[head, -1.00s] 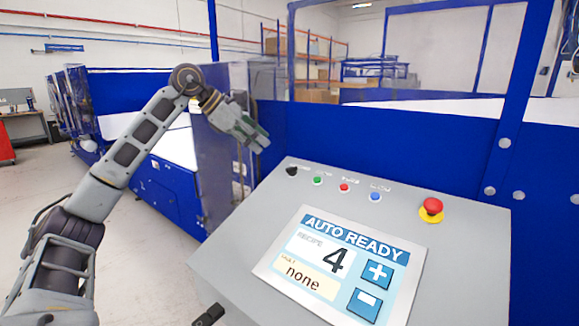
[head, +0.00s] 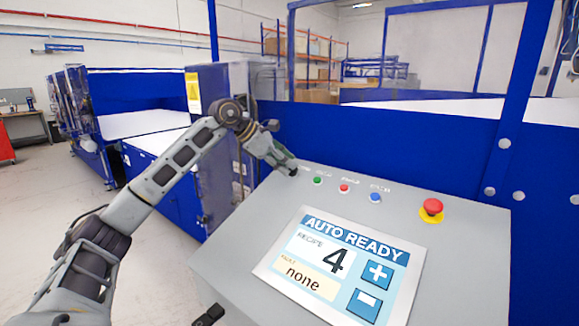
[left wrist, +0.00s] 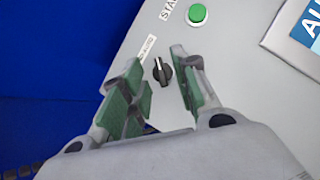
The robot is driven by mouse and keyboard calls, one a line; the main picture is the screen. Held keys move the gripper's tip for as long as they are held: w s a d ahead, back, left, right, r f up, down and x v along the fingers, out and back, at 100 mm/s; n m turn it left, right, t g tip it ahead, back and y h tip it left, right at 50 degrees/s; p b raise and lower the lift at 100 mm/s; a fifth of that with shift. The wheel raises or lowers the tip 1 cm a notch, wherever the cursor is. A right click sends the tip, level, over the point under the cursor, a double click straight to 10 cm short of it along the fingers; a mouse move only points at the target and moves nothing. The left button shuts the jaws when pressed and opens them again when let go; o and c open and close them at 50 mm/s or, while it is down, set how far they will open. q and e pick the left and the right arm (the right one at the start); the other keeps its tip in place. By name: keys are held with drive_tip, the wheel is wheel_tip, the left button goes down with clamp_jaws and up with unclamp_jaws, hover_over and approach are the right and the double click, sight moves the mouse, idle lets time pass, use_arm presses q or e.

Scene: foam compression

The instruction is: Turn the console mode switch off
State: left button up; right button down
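The black mode switch (left wrist: 162,71) is a small rotary knob on the grey console (head: 470,235), seen in the left wrist view between my left gripper's fingers. My left gripper (left wrist: 160,90) has its green-padded fingers apart on both sides of the knob; whether they touch it cannot be told, but a gap shows. In the head view the left gripper (head: 289,168) is at the console's upper left corner and hides the knob. The console screen (head: 340,262) reads AUTO READY, recipe 4, fault none.
To the right of the switch are a green button (head: 318,180), a red button (head: 344,188), a blue button (head: 375,197) and a red emergency stop (head: 431,209) on a yellow ring. A blue machine wall (head: 420,140) stands behind the console.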

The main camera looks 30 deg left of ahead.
sight(291, 170)
use_arm(q)
drive_tip(key=shift+x, duration=0.8)
drive_tip(key=shift+w+d+f, duration=0.15)
drive_tip(key=shift+w+f, duration=0.05)
use_arm(e)
drive_tip(key=shift+w+d+r, duration=0.1)
drive_tip(key=shift+w+d, duration=0.25)
drive_tip(key=shift+a, duration=0.2)
